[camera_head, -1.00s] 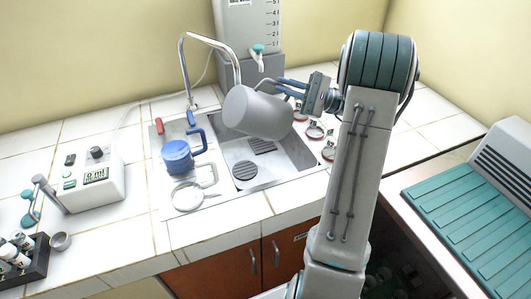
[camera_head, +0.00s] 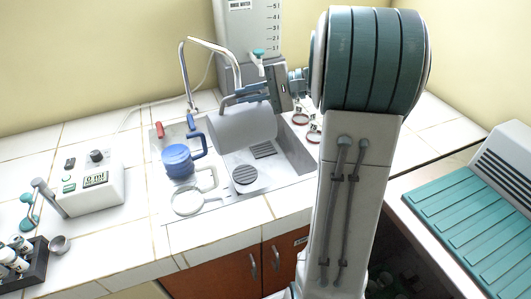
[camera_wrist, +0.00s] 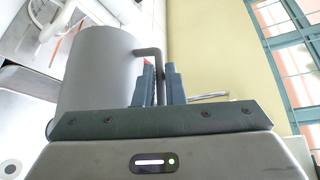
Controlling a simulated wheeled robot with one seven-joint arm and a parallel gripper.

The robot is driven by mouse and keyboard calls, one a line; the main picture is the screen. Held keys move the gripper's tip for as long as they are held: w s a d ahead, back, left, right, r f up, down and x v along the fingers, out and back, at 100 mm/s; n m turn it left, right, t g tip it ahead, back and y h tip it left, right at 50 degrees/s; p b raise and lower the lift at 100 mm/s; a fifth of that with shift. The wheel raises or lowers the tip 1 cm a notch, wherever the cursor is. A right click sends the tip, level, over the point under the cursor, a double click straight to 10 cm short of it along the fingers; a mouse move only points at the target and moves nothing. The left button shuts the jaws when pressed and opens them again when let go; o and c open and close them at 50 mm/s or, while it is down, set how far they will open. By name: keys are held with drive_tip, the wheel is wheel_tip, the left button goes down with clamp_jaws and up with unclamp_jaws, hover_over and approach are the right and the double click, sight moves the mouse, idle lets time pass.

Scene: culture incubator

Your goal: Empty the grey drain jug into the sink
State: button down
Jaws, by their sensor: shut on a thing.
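The grey drain jug (camera_head: 243,128) hangs above the sink (camera_head: 292,152) in the head view, tipped onto its side with its mouth toward the left. My gripper (camera_head: 247,95) is shut on the jug's handle, above the jug's body. The wrist view shows the grey jug (camera_wrist: 98,68) beside the fingers, with its handle (camera_wrist: 150,52) running between them. The inside of the jug and any liquid are hidden from both views.
A chrome tap (camera_head: 184,70) arches close to the jug. A rinse water tank (camera_head: 262,25) is behind. A meter box (camera_head: 92,186) is further left.

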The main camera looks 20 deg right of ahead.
drive_tip(key=a+r+n+h+p, duration=0.1)
drive_tip(key=a+r+h+p, duration=0.2)
drive_tip(key=a+r+p, duration=0.3)
drive_tip(key=s+a+f+n+g+h+p, duration=0.1)
drive_tip(key=a+f+n+h+p, duration=0.2)
drive_tip(key=a+h+p, duration=0.5)
drive_tip(key=a+f+p, duration=0.1)
drive_tip(key=a+p, duration=0.2)
drive_tip(key=p, duration=0.2)
drive_tip(key=shift+f+h+p, duration=0.2)
drive_tip(key=shift+h+p, duration=0.2)
idle(0.4)
drive_tip(key=shift+a+f+h, duration=0.2)
drive_tip(key=shift+a+h, duration=0.1)
drive_tip(key=shift+a, duration=0.1)
drive_tip(key=shift+a+f+h+b, duration=0.3)
drive_tip(key=shift+a+f+b, duration=0.05)
drive_tip(key=shift+a+b, duration=0.1)
